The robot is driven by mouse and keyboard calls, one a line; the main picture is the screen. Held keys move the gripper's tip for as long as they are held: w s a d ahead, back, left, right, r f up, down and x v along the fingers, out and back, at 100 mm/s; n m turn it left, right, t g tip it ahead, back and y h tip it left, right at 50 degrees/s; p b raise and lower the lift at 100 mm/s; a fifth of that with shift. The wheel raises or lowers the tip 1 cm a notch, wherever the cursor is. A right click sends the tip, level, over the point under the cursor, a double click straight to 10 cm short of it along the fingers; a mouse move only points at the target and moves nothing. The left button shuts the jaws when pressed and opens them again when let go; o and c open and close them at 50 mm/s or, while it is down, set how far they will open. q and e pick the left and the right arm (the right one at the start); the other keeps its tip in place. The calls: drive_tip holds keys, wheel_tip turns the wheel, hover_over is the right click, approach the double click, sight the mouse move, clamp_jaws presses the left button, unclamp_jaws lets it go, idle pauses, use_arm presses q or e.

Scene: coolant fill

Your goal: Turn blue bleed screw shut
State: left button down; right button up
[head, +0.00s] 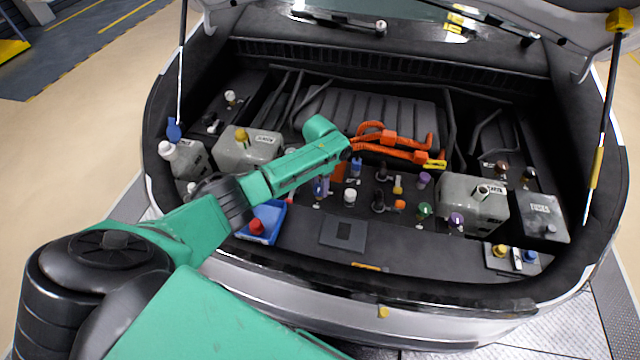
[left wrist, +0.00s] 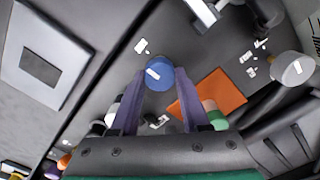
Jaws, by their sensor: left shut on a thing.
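The blue bleed screw (left wrist: 160,80) shows in the left wrist view as a round blue knob with a white mark on top. It sits between the tips of the two purple-grey fingers of my left gripper (left wrist: 157,84), which is shut on it. In the head view my green left arm reaches in from the lower left, and the left gripper (head: 321,187) points down into the middle of the engine bay. The screw is largely hidden by the fingers there, and I cannot read its turn from that view. My right gripper is not in view.
A grey plate with a dark square (head: 343,232) lies in front of the gripper. A white cap (head: 350,197) stands close by on the right. Orange cables (head: 392,150) run behind. Grey tanks (head: 472,204) and a blue tray (head: 268,218) stand on either side.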

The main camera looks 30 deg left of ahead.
sight(320, 187)
use_arm(q)
drive_tip(key=shift+m, duration=0.4)
drive_tip(key=shift+c, duration=1.9)
unclamp_jaws()
drive_tip(key=shift+r, duration=0.1)
wheel_tip(320, 187, up, 14)
drive_tip(key=b, duration=0.1)
drive_tip(key=shift+r+b, duration=0.25)
drive_tip(key=shift+b, duration=0.15)
